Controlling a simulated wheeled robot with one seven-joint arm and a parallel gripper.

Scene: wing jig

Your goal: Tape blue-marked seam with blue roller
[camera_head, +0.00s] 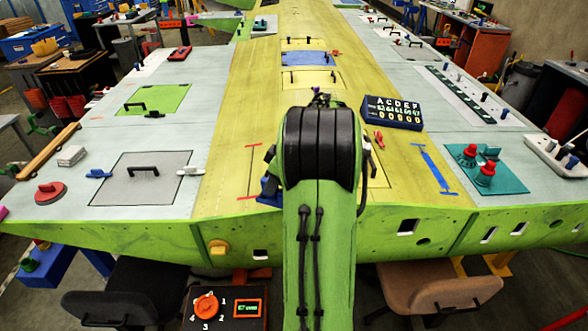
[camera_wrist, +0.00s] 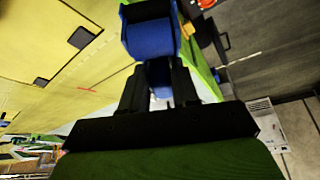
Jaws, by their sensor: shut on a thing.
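My gripper (camera_wrist: 157,82) is shut on the blue roller (camera_wrist: 150,38) in the wrist view. The roller has a blue body with a dark top part and extends beyond the fingertips. In the head view a blue part of the roller (camera_head: 269,191) shows just left of my green arm, near the wing's front edge; the arm hides the rest and the gripper. The blue-marked seam (camera_head: 436,169) is a slanted blue line with short end bars on the yellow skin, right of my arm. The roller is apart from it.
A red-marked seam (camera_head: 251,171) lies left of my arm. A black display box (camera_head: 392,112) and a red tool (camera_head: 379,139) lie near the blue seam. A teal tray (camera_head: 484,172) with red knobs stands farther right. A grey hatch (camera_head: 142,178) lies at left.

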